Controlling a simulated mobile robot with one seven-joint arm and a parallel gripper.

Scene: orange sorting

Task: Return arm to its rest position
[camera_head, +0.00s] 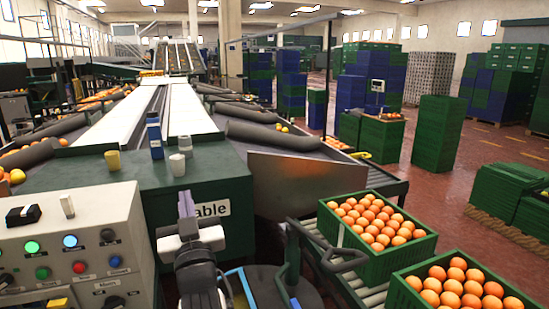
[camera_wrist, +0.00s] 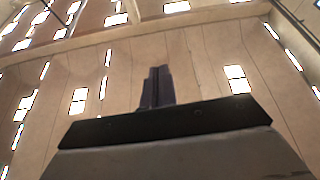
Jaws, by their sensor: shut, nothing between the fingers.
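My arm rises at the bottom middle of the head view, with my gripper (camera_head: 186,204) at its top, pointing up in front of the dark green machine housing (camera_head: 215,165). In the wrist view my gripper (camera_wrist: 157,72) shows its two dark fingers together, with nothing between them. Behind them are only the ceiling and bright windows, so the wrist camera faces upward. My gripper appears clear of the control panel (camera_head: 70,250) on its left and the crate of oranges (camera_head: 420,247) on its right.
A second orange crate (camera_head: 400,298) stands at the lower right on rollers (camera_head: 350,285). Cups (camera_head: 177,165) and a blue-and-white carton (camera_head: 155,140) stand on the housing. A metal chute plate (camera_head: 300,187) is right of it. Open red floor (camera_head: 450,205) lies farther right.

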